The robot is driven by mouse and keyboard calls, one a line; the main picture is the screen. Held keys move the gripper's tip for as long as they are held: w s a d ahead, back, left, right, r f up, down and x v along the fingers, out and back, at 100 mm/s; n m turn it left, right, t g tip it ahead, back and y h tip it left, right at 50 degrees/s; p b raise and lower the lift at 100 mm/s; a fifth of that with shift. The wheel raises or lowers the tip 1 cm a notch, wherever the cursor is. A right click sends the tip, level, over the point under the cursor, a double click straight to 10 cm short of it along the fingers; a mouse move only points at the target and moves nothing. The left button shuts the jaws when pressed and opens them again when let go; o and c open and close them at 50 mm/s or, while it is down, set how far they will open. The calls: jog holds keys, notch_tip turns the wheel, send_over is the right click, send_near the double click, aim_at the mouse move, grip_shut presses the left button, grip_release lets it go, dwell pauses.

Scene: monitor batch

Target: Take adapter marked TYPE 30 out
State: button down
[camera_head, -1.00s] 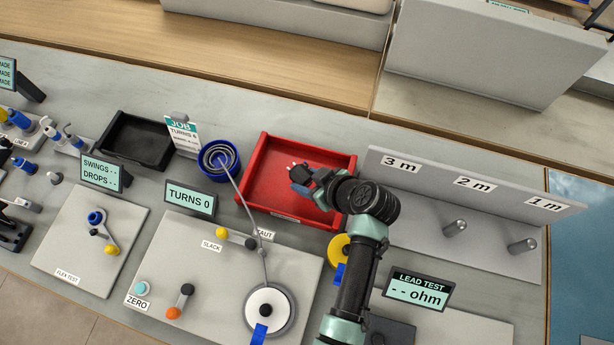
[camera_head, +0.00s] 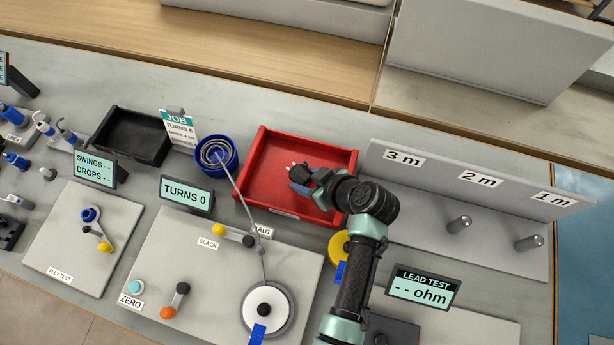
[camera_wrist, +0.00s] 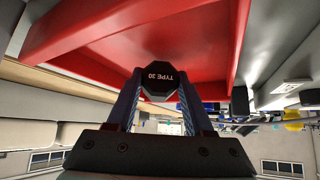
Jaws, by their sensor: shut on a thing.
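The adapter marked TYPE 30 (camera_wrist: 160,76) is a small black block with white lettering, held between the two fingers of my gripper (camera_wrist: 160,105) in the wrist view. In the head view my gripper (camera_head: 308,182) is over the red tray (camera_head: 263,150), and the adapter (camera_head: 297,172) shows at its tips with light pins pointing left. The gripper is shut on the adapter. The red tray (camera_wrist: 200,45) fills much of the wrist view behind it. I cannot tell how high the adapter is above the tray floor.
A black tray (camera_head: 130,138) and a blue coil holder (camera_head: 216,156) stand left of the red tray. A grey panel with pegs, marked 3 m, 2 m and 1 m (camera_head: 480,183), is at the right. The winding board (camera_head: 215,265) and lead test display (camera_head: 422,287) are in front.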

jog(key=shift+f+b, duration=0.45)
jog(key=shift+f, duration=0.15)
jog(key=shift+c, duration=1)
grip_release()
jog(key=v, duration=1.3)
jog(key=shift+w, duration=0.15)
